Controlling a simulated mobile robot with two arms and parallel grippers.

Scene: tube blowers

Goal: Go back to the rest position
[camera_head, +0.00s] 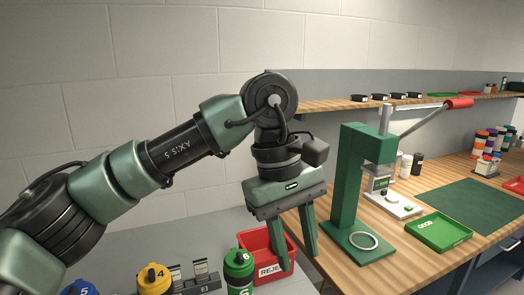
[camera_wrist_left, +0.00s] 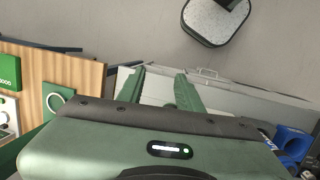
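My left gripper (camera_head: 298,260) hangs from my left arm with its two green fingers pointing down and apart. It is open, and nothing shows between the fingers. It is in front of the red REJECT bin (camera_head: 262,274), partly hiding it, and left of the green press (camera_head: 345,185). In the left wrist view the fingers of my left gripper (camera_wrist_left: 160,76) are also spread, with a pale grey surface beyond them. My right gripper is in neither view.
The wooden bench (camera_head: 415,188) carries the press with its red-handled lever (camera_head: 458,103), a green GOOD tray (camera_head: 440,231) and a green mat (camera_head: 470,205). Numbered yellow (camera_head: 154,281) and green (camera_head: 239,268) bottles stand below my left arm. A shelf (camera_head: 340,103) runs along the back.

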